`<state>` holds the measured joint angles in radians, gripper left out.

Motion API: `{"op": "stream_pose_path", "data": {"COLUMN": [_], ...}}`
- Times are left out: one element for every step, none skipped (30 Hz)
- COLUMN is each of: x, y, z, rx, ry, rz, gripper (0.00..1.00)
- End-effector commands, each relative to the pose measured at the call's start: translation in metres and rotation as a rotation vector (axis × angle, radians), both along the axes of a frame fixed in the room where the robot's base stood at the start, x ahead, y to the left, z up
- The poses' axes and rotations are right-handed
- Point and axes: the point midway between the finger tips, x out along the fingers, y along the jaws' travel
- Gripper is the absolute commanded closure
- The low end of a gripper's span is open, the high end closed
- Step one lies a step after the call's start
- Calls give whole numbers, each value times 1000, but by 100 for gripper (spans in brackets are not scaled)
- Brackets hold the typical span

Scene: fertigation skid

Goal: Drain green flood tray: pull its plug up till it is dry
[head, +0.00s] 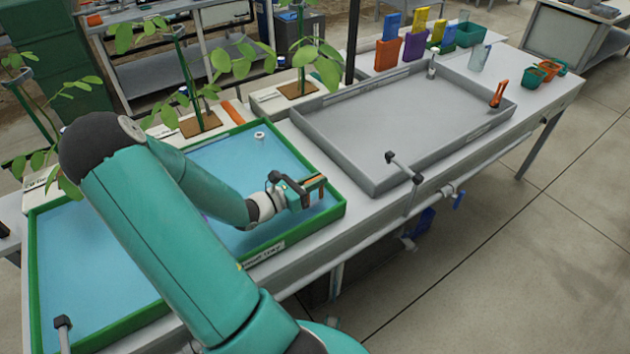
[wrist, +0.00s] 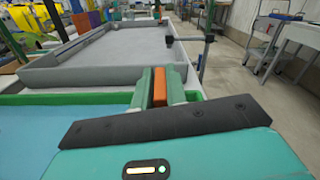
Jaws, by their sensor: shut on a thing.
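The green flood tray (head: 336,211) stands at the left of the bench, with a flat blue surface that looks like water inside its green rim. My gripper (head: 316,187) is over the tray's right end, near the front corner. It is shut on an orange piece, which looks like the plug's handle (wrist: 160,88); in the wrist view it sits upright between the two green fingers. The plug's lower end is hidden, so I cannot tell whether it is seated or lifted. A small white round fitting (head: 260,136) shows at the tray's back.
A grey tray (head: 400,115) lies to the right, with an orange-red upright piece (head: 499,93) at its right end. Black-headed valves (head: 396,160) stand along the front edge. Plants (head: 305,60) line the back. Coloured packets (head: 415,45) and pots stand behind right.

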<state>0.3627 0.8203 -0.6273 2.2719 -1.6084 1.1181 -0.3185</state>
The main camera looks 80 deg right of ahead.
Motion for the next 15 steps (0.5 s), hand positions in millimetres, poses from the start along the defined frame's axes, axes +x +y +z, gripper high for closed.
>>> {"op": "stream_pose_path", "data": {"x": [0,0,0,0,0,0,0,-1,-1,-1,-1,-1,-1,-1,-2], "y": [1,1,1,1,1,1,1,1,1,1,1,1,1,1,1], "z": [4,7,12,16,20,25,27,30,32,32,33,33,33,33,33], "rx": [1,0,-1,-1,-1,-1,-1,0,0,1,1,0,-1,-1,-2], "ry": [1,0,0,0,0,-1,0,0,1,2,2,3,3,3,4], "rz": [-1,-1,-2,-2,-2,-1,-2,-2,-3,-3,-4,-4,-4,-5,-4], "gripper": [100,100,100,100,100,100,100,100,100,100,100,100,100,100,100]}}
